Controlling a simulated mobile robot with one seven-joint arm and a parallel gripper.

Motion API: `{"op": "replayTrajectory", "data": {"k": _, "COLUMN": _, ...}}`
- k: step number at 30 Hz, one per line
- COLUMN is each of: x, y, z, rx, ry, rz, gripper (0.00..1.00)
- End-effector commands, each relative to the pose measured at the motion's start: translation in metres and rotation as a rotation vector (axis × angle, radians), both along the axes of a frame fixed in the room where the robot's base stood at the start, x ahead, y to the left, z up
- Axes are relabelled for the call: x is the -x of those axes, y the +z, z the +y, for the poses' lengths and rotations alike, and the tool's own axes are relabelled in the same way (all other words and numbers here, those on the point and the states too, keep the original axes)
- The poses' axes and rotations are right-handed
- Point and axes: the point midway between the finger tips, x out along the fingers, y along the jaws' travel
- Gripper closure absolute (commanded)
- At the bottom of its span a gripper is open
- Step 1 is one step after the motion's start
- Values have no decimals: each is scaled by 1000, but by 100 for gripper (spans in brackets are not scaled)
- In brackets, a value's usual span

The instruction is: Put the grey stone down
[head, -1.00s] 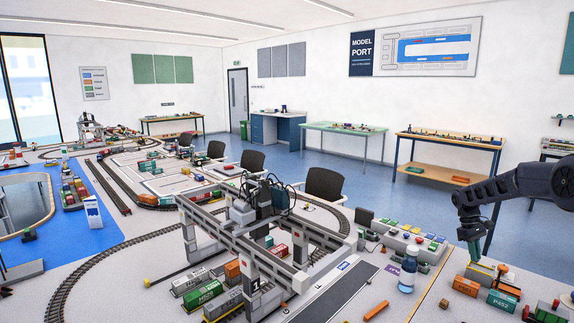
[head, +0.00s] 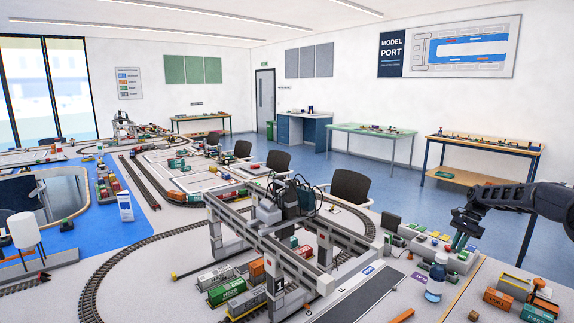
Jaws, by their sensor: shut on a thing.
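My gripper (head: 460,241) is at the right, at the end of my dark arm, over the right end of the grey control panel (head: 416,240) with coloured buttons. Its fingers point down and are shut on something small. The held thing is too small and too hidden by the fingers to make out its shape. I see no separate grey stone elsewhere. I cannot tell whether the held thing touches the panel.
A grey gantry crane (head: 264,240) stands over model containers left of the panel. Orange containers (head: 497,299) and green ones crowd the bottom right corner. A dark strip (head: 355,297) beside the crane is clear.

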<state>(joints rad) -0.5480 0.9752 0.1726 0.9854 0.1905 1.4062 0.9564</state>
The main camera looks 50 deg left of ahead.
Motion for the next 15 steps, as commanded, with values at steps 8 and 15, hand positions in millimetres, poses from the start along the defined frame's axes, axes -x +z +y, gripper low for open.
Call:
{"op": "replayTrajectory", "data": {"k": 8, "x": 4, "y": 6, "z": 50, "rx": -1, "ry": -419, "rz": -1, "gripper": 100}}
{"op": "replayTrajectory", "data": {"k": 15, "x": 6, "y": 10, "z": 83, "rx": 0, "ry": -706, "rz": 0, "gripper": 100}}
